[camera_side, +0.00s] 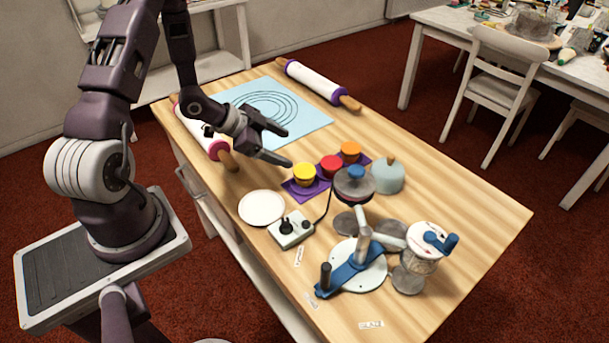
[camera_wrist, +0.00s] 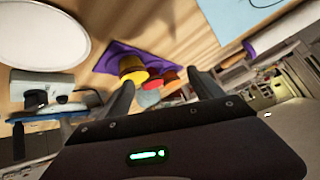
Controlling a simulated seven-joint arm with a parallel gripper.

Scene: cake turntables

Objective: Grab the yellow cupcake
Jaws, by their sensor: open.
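A white plate (camera_side: 262,208) and a joystick box (camera_side: 290,229) lie in front of the cupcakes. A turntable (camera_side: 354,185) and a pale blue domed pot (camera_side: 388,177) stand close on the right. A blue mat (camera_side: 306,121) and a rolling pin (camera_side: 318,84) lie at the back.

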